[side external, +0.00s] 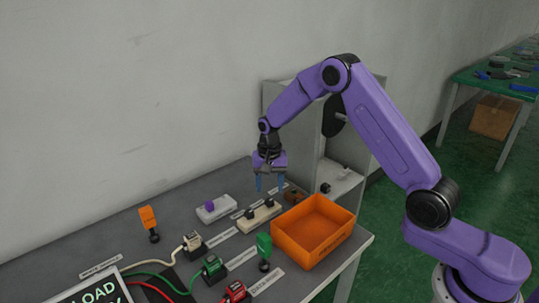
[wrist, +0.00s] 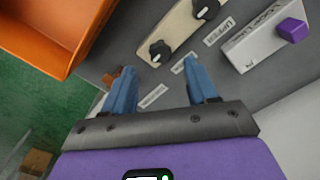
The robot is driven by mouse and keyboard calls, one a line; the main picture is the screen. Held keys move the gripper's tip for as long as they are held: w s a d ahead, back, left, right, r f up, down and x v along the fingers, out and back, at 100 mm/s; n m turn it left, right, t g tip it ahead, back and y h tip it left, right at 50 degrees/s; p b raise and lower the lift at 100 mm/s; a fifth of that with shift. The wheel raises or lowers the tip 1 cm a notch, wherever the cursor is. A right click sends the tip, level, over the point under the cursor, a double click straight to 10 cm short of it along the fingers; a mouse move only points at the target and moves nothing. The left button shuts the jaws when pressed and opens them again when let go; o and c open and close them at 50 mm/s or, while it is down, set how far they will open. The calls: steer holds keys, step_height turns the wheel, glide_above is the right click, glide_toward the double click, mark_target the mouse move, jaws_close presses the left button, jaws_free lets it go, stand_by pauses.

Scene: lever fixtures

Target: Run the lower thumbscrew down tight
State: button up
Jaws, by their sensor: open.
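A beige block (side external: 260,217) with two black knob-like thumbscrews stands on the grey bench. In the wrist view, one thumbscrew (wrist: 160,51) sits just beyond my fingertips, and the other (wrist: 206,9) is at the top edge beside a label reading "UPPER" (wrist: 219,31). The nearer one is beside another label (wrist: 184,64) whose text I cannot read; it appears to be the lower one. My gripper (side external: 271,189) is open and points down above the block's far end. Its two blue fingers (wrist: 160,72) are apart with nothing between them.
An orange tray (side external: 313,257) stands right of the block. A white box with a purple lever (side external: 210,206) is to its left. A small brown part (side external: 293,194) lies near the tray. Cabled plugs (side external: 213,267) and a green lever (side external: 264,246) are in front. A grey cabinet (side external: 277,98) stands behind.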

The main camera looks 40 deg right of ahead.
mark_target(270, 200)
step_height(270, 200, up, 13)
steer(key=shift+f, duration=0.2)
stand_by(0.3)
steer(key=s+a+r+n, duration=0.2)
steer(key=s+a+n, duration=0.25)
steer(key=s, duration=0.45)
steer(key=s+a+r+n, duration=0.2)
steer(key=s+a+n, duration=0.25)
steer(key=s, duration=0.45)
steer(key=s+d+n, duration=0.2)
steer(key=s+n, duration=0.1)
steer(key=s, duration=0.4)
steer(key=s+d+f+n, duration=0.1)
steer(key=s+d+n, duration=0.1)
steer(key=s+n, duration=0.2)
steer(key=s+d+n, duration=0.2)
steer(key=s+n, duration=0.2)
steer(key=s, duration=0.7)
steer(key=shift+f, duration=0.35)
steer(key=shift+d, duration=0.1)
